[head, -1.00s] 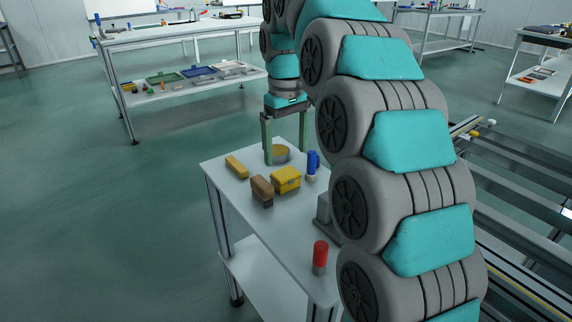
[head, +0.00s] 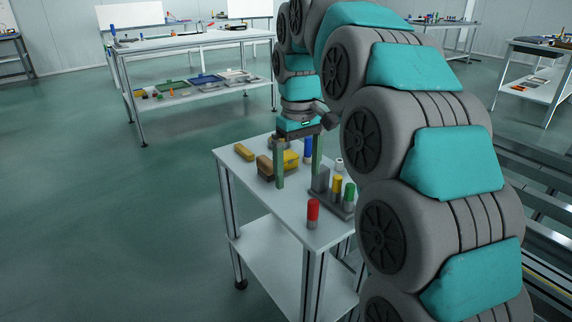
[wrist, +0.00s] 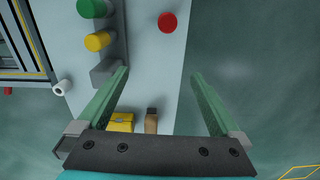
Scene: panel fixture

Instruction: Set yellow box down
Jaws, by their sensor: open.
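The yellow box (head: 291,159) sits on the small white table (head: 270,210), beside a brown block (head: 264,166). It also shows in the wrist view at the bottom (wrist: 121,122), partly covered by my gripper's body. My gripper (head: 298,182) points down with its fingers wide apart and nothing between them. In the head view, it is in front of the yellow box, and one finger hides part of the box. In the wrist view, bare tabletop shows between the fingertips (wrist: 160,74).
A longer yellow block (head: 244,152) lies at the table's far left. A red cylinder (head: 313,213) stands near the front edge. A grey holder with yellow (head: 337,185) and green (head: 349,194) cylinders is at the right. A blue cylinder (head: 308,150) stands behind my gripper.

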